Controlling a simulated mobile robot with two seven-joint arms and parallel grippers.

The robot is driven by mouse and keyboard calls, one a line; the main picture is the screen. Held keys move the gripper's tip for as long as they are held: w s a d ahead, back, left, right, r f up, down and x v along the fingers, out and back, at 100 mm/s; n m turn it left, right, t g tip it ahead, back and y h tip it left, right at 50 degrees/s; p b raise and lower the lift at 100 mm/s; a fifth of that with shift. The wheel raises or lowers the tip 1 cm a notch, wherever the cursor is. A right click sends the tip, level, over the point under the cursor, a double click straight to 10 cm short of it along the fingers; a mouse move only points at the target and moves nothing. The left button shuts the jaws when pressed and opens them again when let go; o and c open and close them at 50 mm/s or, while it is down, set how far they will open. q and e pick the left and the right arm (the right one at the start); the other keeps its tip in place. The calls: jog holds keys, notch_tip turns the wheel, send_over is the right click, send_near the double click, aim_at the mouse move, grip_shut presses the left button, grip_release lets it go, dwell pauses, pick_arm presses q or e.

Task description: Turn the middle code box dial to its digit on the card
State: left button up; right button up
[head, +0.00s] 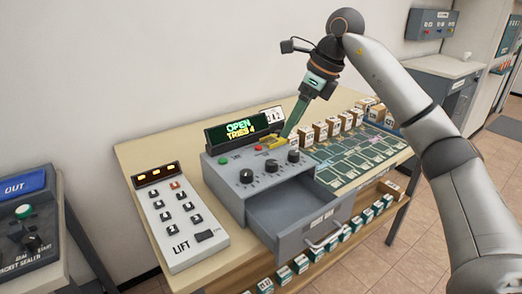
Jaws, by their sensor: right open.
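The grey code box (225,188) stands on the table with three black dials on its top: left (246,176), middle (271,166) and right (293,156). Its display (238,128) reads OPEN, TRIES 4. A small white card (277,117) stands behind the display; its digits seem to end in 42, and its left part is hidden. My right gripper (288,131) points down above the back right of the box, open, apart from the middle dial. A yellow piece (274,142) lies by its tips. My left gripper is out of view.
A grey drawer (310,236) stands open at the front of the code box, its visible inside empty. A LIFT panel (178,222) is at left. Small brown boxes (333,126) and a green-slotted tray (352,160) are at right. An OUT machine (28,240) stands far left.

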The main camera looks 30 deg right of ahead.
jog(key=b, duration=0.1)
send_near(272, 162)
jog(key=shift+x, duration=1)
jog(key=x, duration=0.5)
jog(key=shift+w+f, duration=0.15)
jog(key=shift+f, duration=0.1)
jog(key=shift+w+a+f+b, duration=0.2)
jog(key=shift+f+b, duration=0.1)
jog(key=shift+f, duration=0.25)
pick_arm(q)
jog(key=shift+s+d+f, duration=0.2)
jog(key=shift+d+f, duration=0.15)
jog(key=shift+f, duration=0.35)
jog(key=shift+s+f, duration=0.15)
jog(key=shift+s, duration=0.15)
pick_arm(e)
grip_shut()
